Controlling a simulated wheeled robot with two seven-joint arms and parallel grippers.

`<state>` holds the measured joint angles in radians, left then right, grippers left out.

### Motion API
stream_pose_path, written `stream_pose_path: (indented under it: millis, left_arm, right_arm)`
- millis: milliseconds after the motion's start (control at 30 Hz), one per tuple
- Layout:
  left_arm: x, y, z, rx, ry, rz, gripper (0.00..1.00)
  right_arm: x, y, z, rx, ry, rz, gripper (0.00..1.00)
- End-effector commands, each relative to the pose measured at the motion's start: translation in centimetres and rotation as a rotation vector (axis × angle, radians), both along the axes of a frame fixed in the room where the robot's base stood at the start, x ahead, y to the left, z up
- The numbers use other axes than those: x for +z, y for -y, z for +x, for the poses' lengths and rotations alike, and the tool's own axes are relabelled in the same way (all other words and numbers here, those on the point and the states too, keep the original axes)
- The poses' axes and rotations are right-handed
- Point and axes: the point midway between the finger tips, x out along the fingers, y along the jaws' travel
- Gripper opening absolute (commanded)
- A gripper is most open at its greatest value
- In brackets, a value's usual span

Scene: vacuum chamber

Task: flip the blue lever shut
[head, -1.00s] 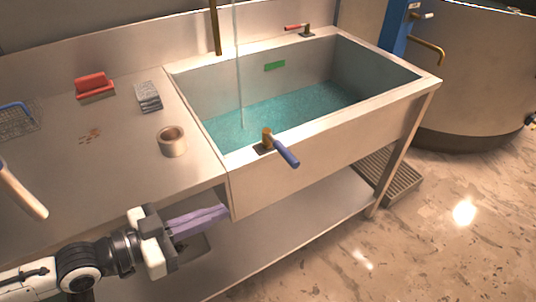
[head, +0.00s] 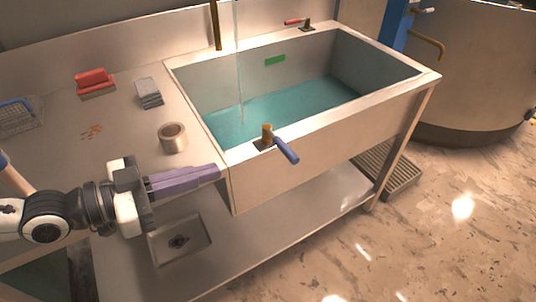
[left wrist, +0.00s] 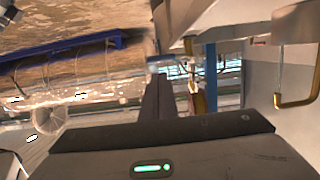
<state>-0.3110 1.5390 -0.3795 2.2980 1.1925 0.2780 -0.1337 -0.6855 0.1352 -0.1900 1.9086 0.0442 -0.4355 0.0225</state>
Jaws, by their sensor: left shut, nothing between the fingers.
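The blue lever (head: 286,150) sits on a brass valve post (head: 266,135) on the sink's front rim. Its handle sticks out over the front edge, pointing down and right. My left gripper (head: 218,172) is shut and empty, its long purple fingers pointing right toward the sink's front left corner. The fingertips are left of the lever and a little lower in the picture, apart from it. In the left wrist view the dark fingers (left wrist: 158,98) are together; I cannot pick out the lever surely there. My right gripper is not in view.
The sink (head: 330,150) holds teal water, with a thin stream falling into it. A red lever (head: 293,22) is on the back rim. A tape roll (head: 172,137), a grey stack (head: 149,92) and a red block (head: 95,81) stand on the counter. Floor in front is clear.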

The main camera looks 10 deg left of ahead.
Motion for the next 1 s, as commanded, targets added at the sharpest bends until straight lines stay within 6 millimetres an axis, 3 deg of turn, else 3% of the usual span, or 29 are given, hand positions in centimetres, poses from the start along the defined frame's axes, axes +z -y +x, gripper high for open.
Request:
stream_pose_path:
  millis: [267, 733, 1000]
  left_arm:
    - [-0.6, 1.9, 1.7, 0.000, 0.008, -0.010, 0.00]
    - [-1.2, 5.9, 5.5, 0.001, 0.003, -0.009, 0.00]
    - [-2.0, 8.6, 8.0, 0.000, 0.000, -0.006, 0.00]
  right_arm:
    - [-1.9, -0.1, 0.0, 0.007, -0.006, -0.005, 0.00]
    - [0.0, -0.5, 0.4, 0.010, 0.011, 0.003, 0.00]
    - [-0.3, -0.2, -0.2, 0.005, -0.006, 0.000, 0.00]
